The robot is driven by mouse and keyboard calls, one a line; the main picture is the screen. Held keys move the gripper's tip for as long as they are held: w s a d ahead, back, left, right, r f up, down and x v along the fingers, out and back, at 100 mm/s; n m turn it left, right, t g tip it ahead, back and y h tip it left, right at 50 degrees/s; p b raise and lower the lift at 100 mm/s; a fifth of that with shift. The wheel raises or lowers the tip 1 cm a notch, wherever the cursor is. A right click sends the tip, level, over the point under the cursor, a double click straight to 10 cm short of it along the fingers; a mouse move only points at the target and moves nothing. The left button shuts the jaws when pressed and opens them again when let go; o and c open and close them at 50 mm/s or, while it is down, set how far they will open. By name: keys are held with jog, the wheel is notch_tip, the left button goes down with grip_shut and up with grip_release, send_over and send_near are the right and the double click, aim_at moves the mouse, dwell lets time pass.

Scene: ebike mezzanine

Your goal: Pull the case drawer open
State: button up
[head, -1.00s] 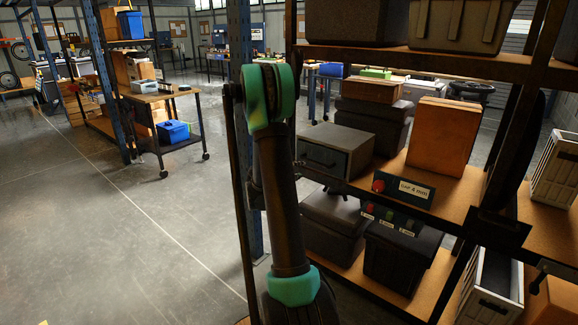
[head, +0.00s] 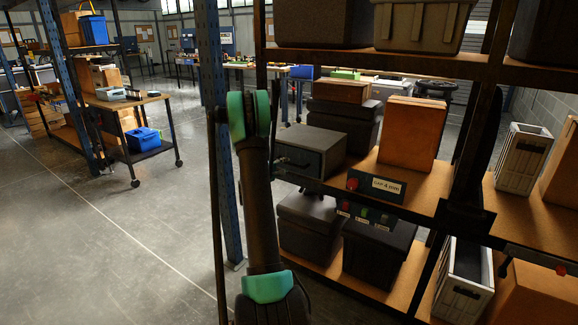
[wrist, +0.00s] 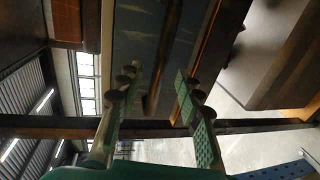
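The grey case (head: 316,148) sits on the middle shelf in the head view. Its drawer front (head: 297,160) faces me and carries a dark bar handle (head: 288,162). My arm partly covers its left side. In the wrist view, what looks like the grey-blue drawer front (wrist: 138,38) is close ahead, with a dark bar (wrist: 163,60), likely the handle, crossing it. My gripper (wrist: 157,88) is open, its fingers on either side of the bar's near end. I see no clear contact with it. In the head view the gripper is hidden by my arm.
A dark shelf post and blue upright (head: 207,120) stand close to my arm. Dark bins (head: 308,222) are below.

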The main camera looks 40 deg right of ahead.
aim_at(288, 164)
jog(key=shift+x, duration=2.2)
grip_shut()
